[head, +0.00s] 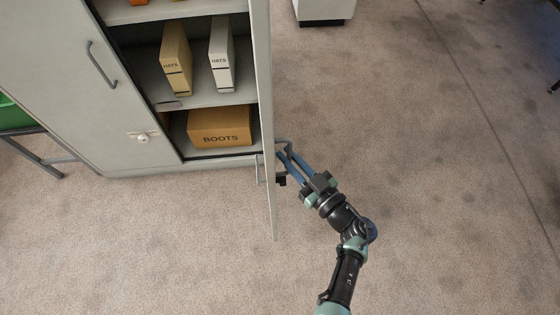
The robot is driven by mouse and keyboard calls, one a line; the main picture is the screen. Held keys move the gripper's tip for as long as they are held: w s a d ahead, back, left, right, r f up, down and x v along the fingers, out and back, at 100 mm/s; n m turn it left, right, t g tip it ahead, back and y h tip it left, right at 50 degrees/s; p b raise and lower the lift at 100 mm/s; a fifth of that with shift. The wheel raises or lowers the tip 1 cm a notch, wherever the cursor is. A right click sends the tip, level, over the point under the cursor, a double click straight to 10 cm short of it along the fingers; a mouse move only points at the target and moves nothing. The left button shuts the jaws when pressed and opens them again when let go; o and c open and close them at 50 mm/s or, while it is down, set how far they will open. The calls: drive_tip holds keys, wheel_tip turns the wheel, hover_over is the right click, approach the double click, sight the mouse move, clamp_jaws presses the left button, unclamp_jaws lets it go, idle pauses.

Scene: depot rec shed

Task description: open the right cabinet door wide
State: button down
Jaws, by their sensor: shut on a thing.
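The right cabinet door (267,110) stands swung out from the grey cabinet, roughly square to its front, and shows as a narrow strip almost edge-on. The right half of the cabinet is open to view. My gripper (285,152) is on the right, outer side of this door, with its blue fingers shut on the door handle (281,143). The fingers partly hide the handle. A small grey fitting (258,169) shows on the door's left, inner side. The left cabinet door (70,80) is shut, with its own bar handle (101,65).
Inside the cabinet are a brown box marked BOOTS (220,127) and two upright HATS boxes, one tan (176,58) and one white (221,54). Bare carpet (420,120) lies right of the door. A pale unit (324,10) stands at the top; a green bin (15,113) is at left.

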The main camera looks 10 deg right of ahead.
drive_tip(key=shift+w+d+r+n+y+b, duration=0.1)
drive_tip(key=shift+d+r+n+y+b, duration=0.1)
drive_tip(key=shift+d, duration=0.35)
drive_tip(key=shift+w+d+r+n+y+b, duration=0.1)
drive_tip(key=shift+d+b, duration=0.1)
drive_tip(key=shift+d, duration=0.3)
drive_tip(key=shift+g, duration=0.3)
drive_tip(key=c, duration=1.2)
unclamp_jaws()
drive_tip(key=shift+f, duration=0.15)
drive_tip(key=shift+o, duration=0.2)
drive_tip(key=shift+s, duration=0.1)
drive_tip(key=shift+s, duration=0.1)
drive_tip(key=v, duration=1.2)
drive_tip(key=shift+s+d+f, duration=0.15)
drive_tip(key=shift+s+d, duration=0.1)
drive_tip(key=shift+s, duration=0.1)
